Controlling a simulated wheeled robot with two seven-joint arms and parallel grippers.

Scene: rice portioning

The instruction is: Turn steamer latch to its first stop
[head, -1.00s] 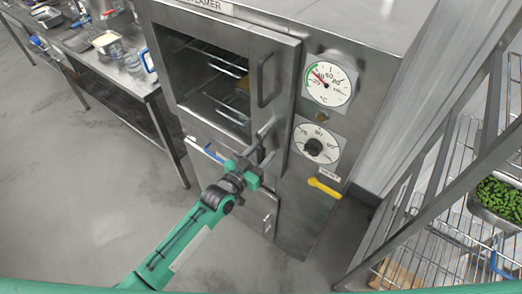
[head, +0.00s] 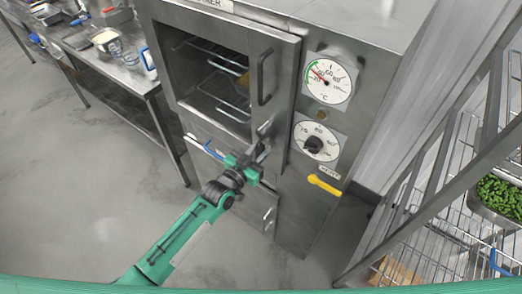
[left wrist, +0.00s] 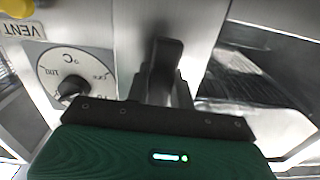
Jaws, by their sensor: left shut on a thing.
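The steamer (head: 170,95) stands in the middle of the head view, with its windowed door closed or nearly so. My left gripper (head: 262,150) is at the door's right edge, below the vertical door handle (head: 265,77). It is shut on the latch, which shows as a dark lever (left wrist: 165,62) between the fingers in the left wrist view. In the head view the fingers mostly hide the latch, so its exact angle is hard to tell. My right gripper is not in view.
A temperature gauge (head: 328,80), a dial (head: 316,142) and a yellow vent lever (head: 325,185) are on the panel right of the door. A wire rack (head: 440,235) with a pan of green food (head: 497,200) stands at right. A steel table (head: 130,75) is at left.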

